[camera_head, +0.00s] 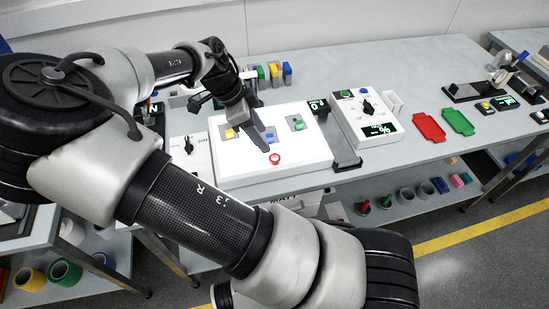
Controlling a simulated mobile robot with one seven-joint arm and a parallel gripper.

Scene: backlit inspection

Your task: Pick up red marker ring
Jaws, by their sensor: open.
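The red marker ring (274,159) lies on the bright white backlit panel (307,160), towards its front edge. It is small and round with a lighter centre. My gripper (267,147) hangs over the panel with its fingers pointing down, just behind the ring in the picture. The gripper is open and nothing shows between its fingers. I cannot tell its exact height above the panel. My arm covers the left and front of the view, but the ring is in plain sight.
On the panel stand a yellow piece (230,134), a blue piece (270,138) and a green-topped grey block (297,123). A control box (364,120) with a dial is to the right.

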